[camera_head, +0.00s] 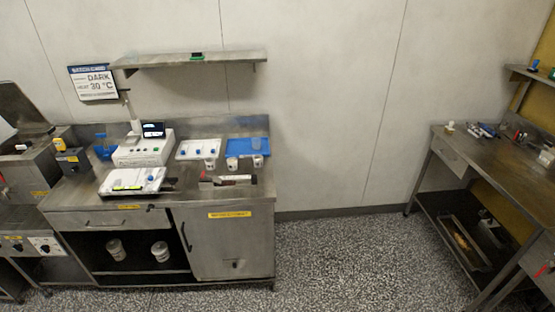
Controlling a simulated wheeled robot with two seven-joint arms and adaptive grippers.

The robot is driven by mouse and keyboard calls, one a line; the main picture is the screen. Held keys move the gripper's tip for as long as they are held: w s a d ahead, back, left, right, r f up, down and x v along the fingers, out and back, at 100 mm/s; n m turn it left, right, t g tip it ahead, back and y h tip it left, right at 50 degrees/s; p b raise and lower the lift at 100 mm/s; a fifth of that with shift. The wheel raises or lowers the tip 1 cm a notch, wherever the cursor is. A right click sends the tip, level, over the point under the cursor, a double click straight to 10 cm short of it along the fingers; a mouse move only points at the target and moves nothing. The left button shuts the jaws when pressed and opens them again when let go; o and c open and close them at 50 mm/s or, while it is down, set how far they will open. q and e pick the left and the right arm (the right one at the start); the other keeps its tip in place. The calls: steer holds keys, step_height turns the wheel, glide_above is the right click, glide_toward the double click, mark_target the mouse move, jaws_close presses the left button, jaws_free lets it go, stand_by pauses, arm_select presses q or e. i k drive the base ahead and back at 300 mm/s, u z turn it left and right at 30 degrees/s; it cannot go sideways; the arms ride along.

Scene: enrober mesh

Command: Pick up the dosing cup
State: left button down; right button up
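No item can be made out for certain as the dosing cup at this size. Two small white cup-like items show at the bench's back right: one (210,163) at the front of a white tray (185,154), the other (257,161) at the front of a blue tray (236,153). A blue container (104,147) stands at the bench's back left. A small yellow-and-white item (60,143) is farther left. Neither of my grippers is in view, and nothing is seen held.
The steel bench (150,192) carries a white machine (144,152), a scale-like device (133,182) and dark-handled tools (228,180). Two pale tubs stand on its lower shelf. A wall shelf (195,60) overhangs it. Open speckled floor separates it from the right table (490,165).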

mark_target(258, 160)
steer(key=i, duration=1.65)
steer(key=u, duration=0.4)
